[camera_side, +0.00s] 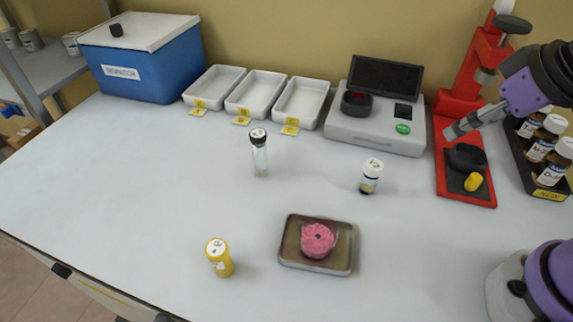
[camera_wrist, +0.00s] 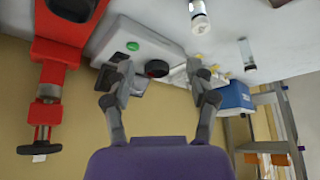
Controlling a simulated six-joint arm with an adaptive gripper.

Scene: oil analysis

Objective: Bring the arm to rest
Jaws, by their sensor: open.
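My gripper (camera_side: 456,130) is raised at the right in the side view, in front of the red press (camera_side: 463,100) and above its base. In the wrist view my gripper (camera_wrist: 163,78) has its two fingers spread apart with nothing between them. It is open and holds nothing. The wrist view is tilted upside down, with the table at the top and the wall below.
A black rack (camera_side: 536,178) of brown bottles and the red press stand close to my gripper. The grey analyser (camera_side: 375,133), three white trays (camera_side: 255,94) and a blue box (camera_side: 145,75) line the back.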

